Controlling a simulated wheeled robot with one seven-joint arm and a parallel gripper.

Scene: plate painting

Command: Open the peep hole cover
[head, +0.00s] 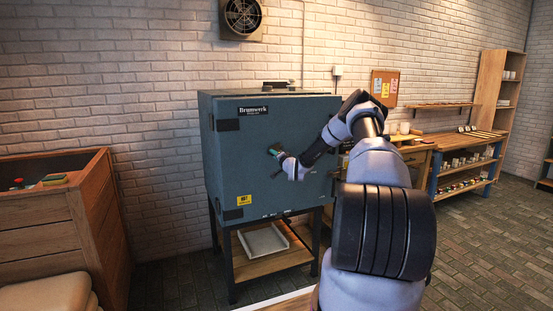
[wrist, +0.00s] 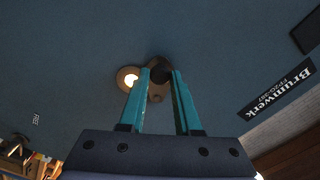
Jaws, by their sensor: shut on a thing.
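The peep hole is on the front of the blue-grey kiln (head: 240,165). In the wrist view the peep hole (wrist: 130,78) glows bright inside a brownish ring, just left of my fingers. The brown peep hole cover (wrist: 156,91) lies beside the glowing hole, with a dark knob (wrist: 161,69) on it between my fingertips. My gripper (wrist: 160,76) is shut on this knob. In the head view my gripper (head: 277,152) is at the middle of the kiln front and mostly hides the cover and hole.
A wooden bin (head: 50,215) stands to the left of the kiln. A shelf with a white tray (head: 263,241) is under the kiln. A workbench with small items (head: 465,160) stands at the right. The kiln front around my gripper is mostly flat and clear.

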